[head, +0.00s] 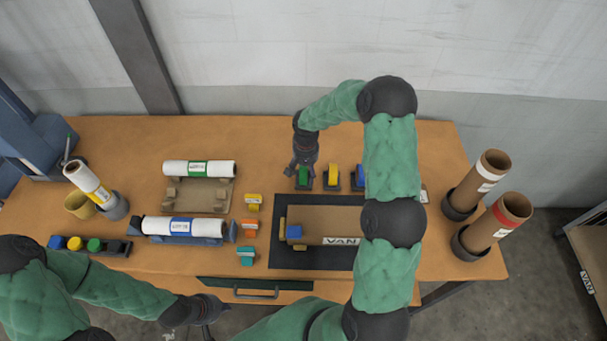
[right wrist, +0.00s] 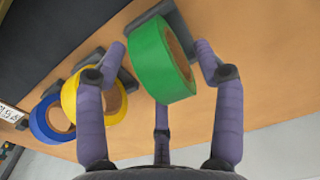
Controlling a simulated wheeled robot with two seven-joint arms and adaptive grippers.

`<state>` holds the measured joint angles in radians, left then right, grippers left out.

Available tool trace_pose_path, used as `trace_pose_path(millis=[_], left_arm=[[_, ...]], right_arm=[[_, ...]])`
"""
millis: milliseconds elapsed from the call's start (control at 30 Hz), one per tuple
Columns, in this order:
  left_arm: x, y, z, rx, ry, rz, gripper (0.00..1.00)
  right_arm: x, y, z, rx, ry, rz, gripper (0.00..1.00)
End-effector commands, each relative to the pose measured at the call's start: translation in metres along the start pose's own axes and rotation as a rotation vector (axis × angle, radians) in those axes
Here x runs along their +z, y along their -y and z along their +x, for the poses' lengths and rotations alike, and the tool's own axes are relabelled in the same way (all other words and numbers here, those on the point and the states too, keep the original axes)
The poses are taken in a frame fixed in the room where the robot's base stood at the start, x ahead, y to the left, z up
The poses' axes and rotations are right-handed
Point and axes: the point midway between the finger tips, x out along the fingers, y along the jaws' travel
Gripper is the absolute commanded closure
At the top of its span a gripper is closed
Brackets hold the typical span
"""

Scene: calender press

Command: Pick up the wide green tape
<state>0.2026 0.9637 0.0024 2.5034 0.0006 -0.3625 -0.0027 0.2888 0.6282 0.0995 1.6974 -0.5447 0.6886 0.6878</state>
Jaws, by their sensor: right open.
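The wide green tape (head: 303,178) stands upright in a dark holder at the back of the table, left of a yellow tape and a blue tape. In the right wrist view the green tape (right wrist: 158,62) sits between my spread fingers. My right gripper (head: 300,166) is open just above and behind it, and its fingers (right wrist: 160,65) do not visibly press on the roll. My left gripper (head: 212,305) is low at the table's front edge, away from the tapes; whether it is open is unclear.
The yellow tape (right wrist: 100,95) is close beside my right gripper's finger, with the blue tape (right wrist: 50,120) beyond. A dark mat (head: 285,262) with a brown sheet lies in front. White rolls (head: 200,169) lie left.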

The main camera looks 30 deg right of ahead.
Motion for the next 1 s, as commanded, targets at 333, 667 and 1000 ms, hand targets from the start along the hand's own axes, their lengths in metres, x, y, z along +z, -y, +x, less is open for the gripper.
trace_pose_path(millis=[333,667,1000], left_arm=[[0.0000,0.0003,0.0010,0.000,0.000,0.000,1.00],[0.0000,0.0003,0.0010,0.000,0.000,0.000,1.00],[0.0000,0.0003,0.0009,0.000,0.000,0.000,1.00]], right_arm=[[-0.0006,0.0003,0.0155,0.000,-0.002,0.000,0.31],[-0.0004,0.0003,0.0154,0.000,-0.002,0.000,0.93],[-0.0006,0.0003,0.0136,0.000,-0.002,0.001,0.93]])
